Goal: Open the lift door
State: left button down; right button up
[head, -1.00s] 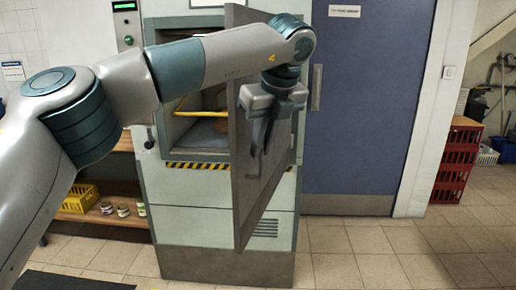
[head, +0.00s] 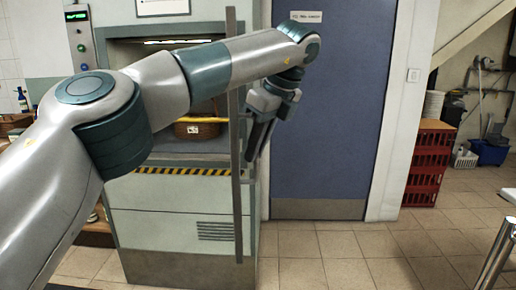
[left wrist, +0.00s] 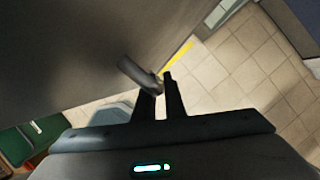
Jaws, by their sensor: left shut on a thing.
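The lift door (head: 235,215) is a grey panel, swung out from the lift (head: 165,220) and seen almost edge-on in the head view. The lift's opening shows to its left, with a wicker basket (head: 185,130) inside and a yellow bar (head: 200,120) across it. My left gripper (head: 256,142) is on the right side of the door. In the left wrist view its fingers (left wrist: 161,95) are shut on the door handle (left wrist: 137,74), a grey bar on the door's face (left wrist: 80,50). My right gripper is not in view.
A blue door (head: 335,120) stands right of the lift. Red crates (head: 428,165) are stacked beyond it, with a blue bucket (head: 490,150) farther back. A shiny metal post (head: 497,255) stands at the lower right. The tiled floor (head: 350,250) in front is clear.

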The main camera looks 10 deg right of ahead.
pick_arm(q)
jog(key=shift+w+a+r, duration=0.1)
jog(key=shift+a+r, duration=0.05)
jog(key=shift+a, duration=0.05)
jog(key=c, duration=2.1)
grip_release()
jog(key=shift+d, duration=0.1)
